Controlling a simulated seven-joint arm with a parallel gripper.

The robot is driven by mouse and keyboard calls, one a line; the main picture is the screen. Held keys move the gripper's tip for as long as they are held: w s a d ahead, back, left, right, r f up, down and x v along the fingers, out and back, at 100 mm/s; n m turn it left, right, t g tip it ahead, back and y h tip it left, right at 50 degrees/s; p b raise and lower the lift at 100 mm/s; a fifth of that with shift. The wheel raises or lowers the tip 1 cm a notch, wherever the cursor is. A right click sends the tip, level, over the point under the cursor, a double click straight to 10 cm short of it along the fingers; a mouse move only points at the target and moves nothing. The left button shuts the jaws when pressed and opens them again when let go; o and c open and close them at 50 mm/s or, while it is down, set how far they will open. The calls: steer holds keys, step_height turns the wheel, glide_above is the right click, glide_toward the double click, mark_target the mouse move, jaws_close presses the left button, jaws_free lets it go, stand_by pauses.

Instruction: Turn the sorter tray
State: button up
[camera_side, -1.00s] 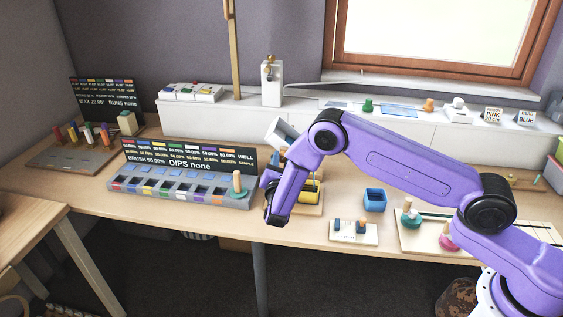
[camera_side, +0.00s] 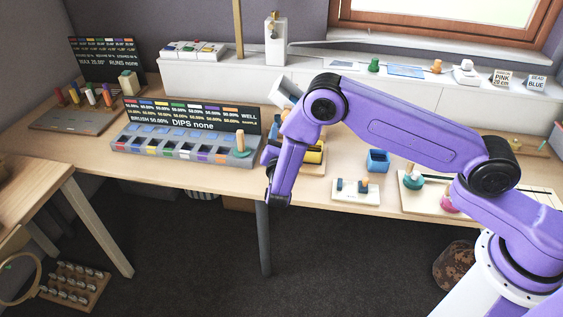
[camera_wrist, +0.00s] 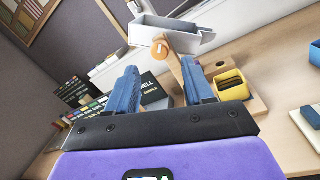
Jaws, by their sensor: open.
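The sorter tray appears to be the grey open tray (camera_wrist: 170,32), tilted on a wooden stand (camera_wrist: 178,70). An orange round knob (camera_wrist: 160,48) sits at its near side in the wrist view. In the side view the tray (camera_side: 283,92) shows partly behind my arm. My gripper (camera_wrist: 161,84) is open, with its two blue fingers apart and nothing seen between them. The tray and knob lie ahead of the fingertips, and no contact shows. A yellow cup (camera_wrist: 231,86) stands on the stand's base, right of the fingers.
A rack of dip wells (camera_side: 185,150) stands left of my arm. A blue cup (camera_side: 378,161) and a small white board with blue pieces (camera_side: 355,193) are to the right. A low white ledge (camera_side: 220,78) runs behind. The bench's front edge is close.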

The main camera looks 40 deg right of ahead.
steer(key=v, duration=1.1)
steer(key=s+d+r+m+g+y, duration=0.1)
steer(key=s+d+r+m+g, duration=0.65)
steer(key=s+d+g, duration=0.2)
steer(key=s+d+r+m+g+y, duration=0.2)
steer(key=s+y, duration=0.3)
steer(key=s, duration=0.6)
steer(key=s+d+r+m+g+y, duration=0.1)
steer(key=s+d+r+g+y, duration=0.1)
steer(key=s+y, duration=0.4)
steer(key=s+r+g, duration=0.1)
steer(key=s, duration=0.4)
steer(key=shift+s+d+r+m, duration=0.2)
steer(key=shift+s+m, duration=0.15)
steer(key=shift+s, duration=0.05)
